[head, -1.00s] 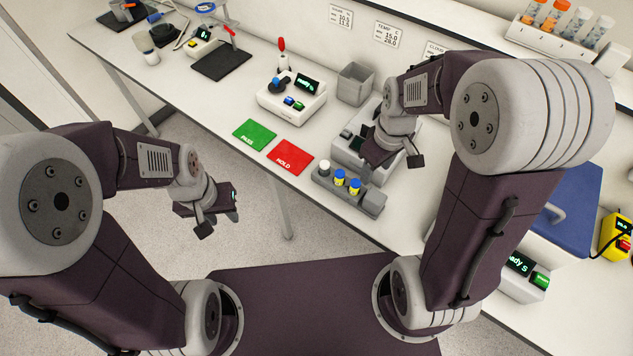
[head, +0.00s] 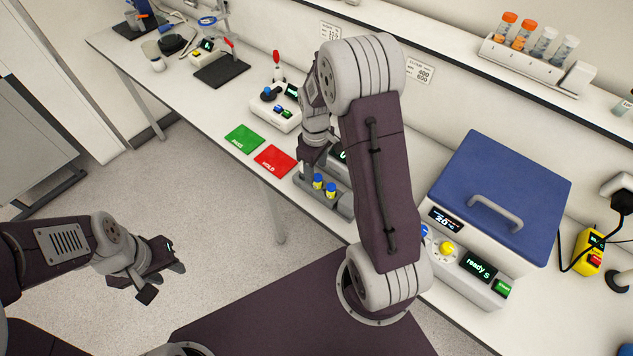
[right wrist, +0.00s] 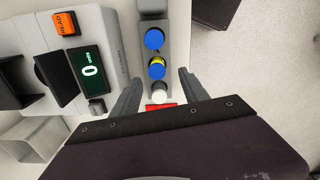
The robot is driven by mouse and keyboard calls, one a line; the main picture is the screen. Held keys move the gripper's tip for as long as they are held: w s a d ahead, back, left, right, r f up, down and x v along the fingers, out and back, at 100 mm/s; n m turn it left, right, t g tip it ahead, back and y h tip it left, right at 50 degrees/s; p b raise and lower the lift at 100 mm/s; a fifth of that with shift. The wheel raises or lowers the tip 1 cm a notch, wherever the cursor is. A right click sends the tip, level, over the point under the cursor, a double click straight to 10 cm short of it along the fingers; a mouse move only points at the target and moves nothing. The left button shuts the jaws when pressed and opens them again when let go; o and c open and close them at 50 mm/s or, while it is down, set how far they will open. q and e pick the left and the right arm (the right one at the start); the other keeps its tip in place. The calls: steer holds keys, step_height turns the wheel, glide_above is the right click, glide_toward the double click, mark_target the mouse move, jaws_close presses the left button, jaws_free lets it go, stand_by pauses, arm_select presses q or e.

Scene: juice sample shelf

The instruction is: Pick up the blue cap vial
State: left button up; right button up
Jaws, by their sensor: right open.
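Two vials with blue caps and yellow bodies, one (head: 318,181) and another (head: 331,189), stand in a grey rack (head: 343,208) at the bench's front edge. Their blue caps show in the right wrist view, the farther one (right wrist: 155,39) and the nearer one (right wrist: 156,68). A white-capped vial (right wrist: 159,97) is in the same row, hidden in the head view. My right gripper (right wrist: 158,82) is open and empty above the rack's left end, its fingers either side of the row around the white cap. My left gripper (head: 164,281) is open and empty, away from the bench.
A grey device with a display (right wrist: 90,72) stands beside the rack. Green (head: 243,138) and red (head: 275,160) cards lie left of the rack. A blue-lidded machine (head: 505,190) is at the right. A shelf rack (head: 530,66) holds several tubes.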

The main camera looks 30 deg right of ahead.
mark_target(318, 177)
steer(key=f, duration=0.2)
steer(key=f+p, duration=0.1)
steer(key=f, duration=0.2)
steer(key=shift+d+f, duration=0.3)
steer(key=shift+d, duration=0.05)
jaws_close()
